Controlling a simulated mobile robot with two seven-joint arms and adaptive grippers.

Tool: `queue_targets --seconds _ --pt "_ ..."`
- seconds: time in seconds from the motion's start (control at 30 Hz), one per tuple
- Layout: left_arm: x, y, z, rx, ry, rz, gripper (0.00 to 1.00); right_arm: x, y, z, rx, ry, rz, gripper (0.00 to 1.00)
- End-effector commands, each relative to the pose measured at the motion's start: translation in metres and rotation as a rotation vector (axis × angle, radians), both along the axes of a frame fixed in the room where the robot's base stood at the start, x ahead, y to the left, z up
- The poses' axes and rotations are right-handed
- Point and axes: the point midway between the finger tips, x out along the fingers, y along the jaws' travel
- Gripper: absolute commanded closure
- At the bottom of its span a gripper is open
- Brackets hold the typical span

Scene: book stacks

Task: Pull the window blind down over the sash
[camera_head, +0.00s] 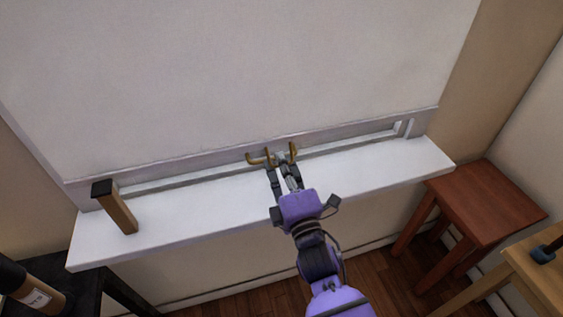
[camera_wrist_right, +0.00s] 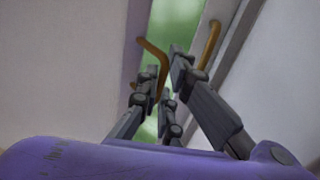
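The blind (camera_head: 250,70), a broad pale panel, hangs over most of the window. Its lower edge is a little above the white sill, and a narrow strip of the window frame (camera_head: 190,177) shows below it. Brass hook-shaped fittings (camera_head: 258,161) are at the middle of that edge. My right gripper (camera_head: 278,163) reaches up to them, its fingers among the brass pieces. In the right wrist view, one bent brass piece (camera_wrist_right: 154,56) passes beside and partly behind the fingers, and another (camera_wrist_right: 211,45) is to the right. Whether the fingers grip either piece is unclear. My left gripper is out of view.
The white sill (camera_head: 385,170) runs below the window. A wooden block-like object with a dark top (camera_head: 120,212) stands at its left end. A red-brown stool (camera_head: 485,205) is at right, and a dark table (camera_head: 75,290) with a labelled bottle-like object (camera_head: 33,295) is at lower left.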

Motion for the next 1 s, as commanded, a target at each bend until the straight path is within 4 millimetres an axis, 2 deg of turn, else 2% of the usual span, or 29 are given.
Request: queue_targets --seconds 0.03,0.13,0.43,0.57,1.0 --pt "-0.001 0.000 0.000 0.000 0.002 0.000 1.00 0.000 0.000 0.002 -0.001 -0.004 0.000 0.88" --pt "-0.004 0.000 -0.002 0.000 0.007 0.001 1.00 0.000 0.000 0.002 0.000 -0.004 0.000 0.75" --pt "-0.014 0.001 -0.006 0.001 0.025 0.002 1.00 0.000 0.000 0.001 0.000 -0.002 0.000 0.74" --pt "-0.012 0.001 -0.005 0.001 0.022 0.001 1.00 -0.009 -0.003 -0.001 -0.001 -0.001 0.000 0.74" --pt "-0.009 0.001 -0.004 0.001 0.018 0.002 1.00 -0.090 -0.030 -0.016 -0.001 0.000 0.000 0.74"
